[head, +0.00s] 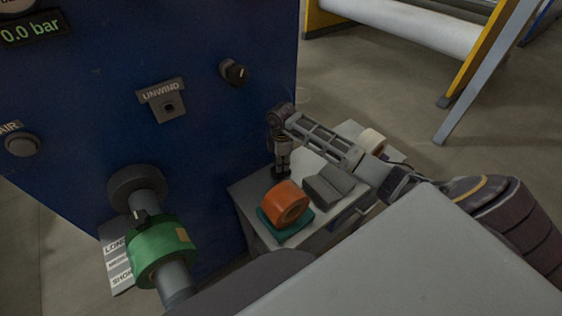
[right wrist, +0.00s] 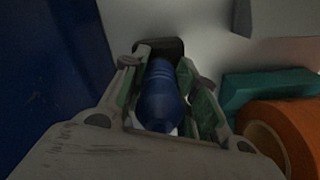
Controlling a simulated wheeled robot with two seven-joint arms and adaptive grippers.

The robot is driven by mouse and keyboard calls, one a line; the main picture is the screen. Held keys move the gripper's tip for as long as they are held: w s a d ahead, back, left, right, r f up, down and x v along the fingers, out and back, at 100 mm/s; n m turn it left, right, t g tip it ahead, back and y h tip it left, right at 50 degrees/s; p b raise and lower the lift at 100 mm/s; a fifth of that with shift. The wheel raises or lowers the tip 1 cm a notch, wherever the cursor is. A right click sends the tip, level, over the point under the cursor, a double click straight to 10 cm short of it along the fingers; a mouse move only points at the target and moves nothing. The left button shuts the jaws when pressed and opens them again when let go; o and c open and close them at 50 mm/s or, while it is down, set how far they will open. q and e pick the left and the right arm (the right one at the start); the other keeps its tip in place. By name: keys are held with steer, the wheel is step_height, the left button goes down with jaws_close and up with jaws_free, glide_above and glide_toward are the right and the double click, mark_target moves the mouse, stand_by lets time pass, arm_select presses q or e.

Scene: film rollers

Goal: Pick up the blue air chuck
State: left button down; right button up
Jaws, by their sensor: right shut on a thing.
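The blue air chuck (right wrist: 162,95) shows in the right wrist view, between the two fingers of my right gripper (right wrist: 165,105). The fingers are shut on it from both sides. In the head view my right gripper (head: 281,170) points down at the back left of a small grey cabinet top, close to the blue machine panel. The chuck is hidden there by the gripper. I cannot tell whether it still touches the cabinet top. My left gripper is not in view.
An orange tape roll (head: 286,203) sits on a teal block (head: 270,222) on the cabinet (head: 245,186), with a grey block (head: 328,184) and a cream roll (head: 371,141) nearby. The blue machine panel (head: 110,80) rises at left. A green roll (head: 160,250) sits on a shaft.

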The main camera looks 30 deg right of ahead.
steer(key=shift+r, duration=0.15)
steer(key=shift+r+b, duration=0.5)
steer(key=shift+r, duration=4.4)
